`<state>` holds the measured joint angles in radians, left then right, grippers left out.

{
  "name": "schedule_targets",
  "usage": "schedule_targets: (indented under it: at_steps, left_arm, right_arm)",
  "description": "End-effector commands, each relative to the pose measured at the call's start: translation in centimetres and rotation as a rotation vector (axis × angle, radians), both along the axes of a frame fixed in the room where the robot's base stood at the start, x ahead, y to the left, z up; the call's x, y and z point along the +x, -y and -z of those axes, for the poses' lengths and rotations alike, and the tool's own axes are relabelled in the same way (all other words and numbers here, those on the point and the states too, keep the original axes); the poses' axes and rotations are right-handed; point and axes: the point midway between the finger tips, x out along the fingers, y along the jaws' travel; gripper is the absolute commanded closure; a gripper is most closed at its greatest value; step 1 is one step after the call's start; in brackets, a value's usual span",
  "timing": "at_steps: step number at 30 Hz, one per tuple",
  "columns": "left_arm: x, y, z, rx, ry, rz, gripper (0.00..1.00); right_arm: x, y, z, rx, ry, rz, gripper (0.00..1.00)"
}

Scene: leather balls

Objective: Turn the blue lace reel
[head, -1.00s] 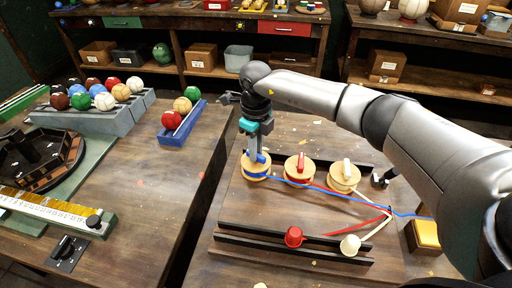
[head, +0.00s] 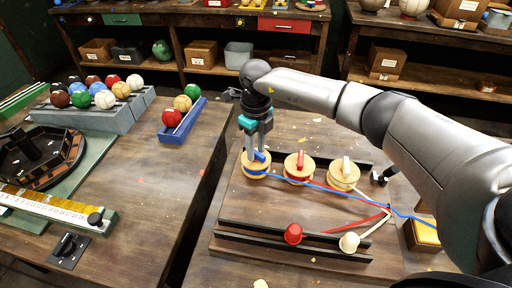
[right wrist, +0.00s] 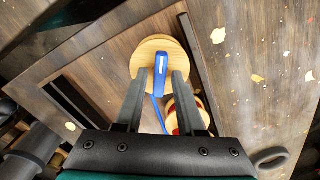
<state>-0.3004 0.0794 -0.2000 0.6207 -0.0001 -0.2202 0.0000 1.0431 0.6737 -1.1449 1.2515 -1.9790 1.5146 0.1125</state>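The blue lace reel (head: 256,170) is a round wooden spool with a blue handle on top, at the left of the row of reels. Blue lace runs from it to the right across the board. In the right wrist view the reel (right wrist: 153,48) lies ahead with its blue handle (right wrist: 160,72) between my finger lines. My right gripper (head: 257,150) is over the reel, fingers apart on either side of the handle, with gaps showing on both sides. My left gripper is not in view.
A red-handled reel (head: 299,166) and a white-handled reel (head: 344,175) stand to the right. A blue tray (head: 183,124) of balls is on the left table.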

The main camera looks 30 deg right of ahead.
Motion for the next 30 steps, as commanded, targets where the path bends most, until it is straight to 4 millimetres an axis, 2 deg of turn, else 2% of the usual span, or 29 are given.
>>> schedule_targets:
  at_steps: [3,10,14,17,24,30]
  left_arm:
    - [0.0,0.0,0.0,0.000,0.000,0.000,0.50]
    - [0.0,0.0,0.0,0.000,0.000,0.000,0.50]
    - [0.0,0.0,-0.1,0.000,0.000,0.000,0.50]
    - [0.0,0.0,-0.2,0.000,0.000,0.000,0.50]
    - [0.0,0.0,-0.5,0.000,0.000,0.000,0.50]
    - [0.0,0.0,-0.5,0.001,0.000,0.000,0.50]
  right_arm:
    - [0.0,0.0,0.0,0.000,0.000,0.000,0.51]
    - [0.0,0.0,-0.1,0.000,0.000,0.000,0.51]
    - [0.1,0.0,-1.1,0.001,0.003,0.000,0.51]
    - [0.1,0.1,-2.9,0.001,0.005,0.001,0.51]
    - [0.1,0.0,-8.7,0.000,0.005,0.000,0.51]
    - [0.1,0.0,-12.8,0.001,0.004,-0.001,0.51]
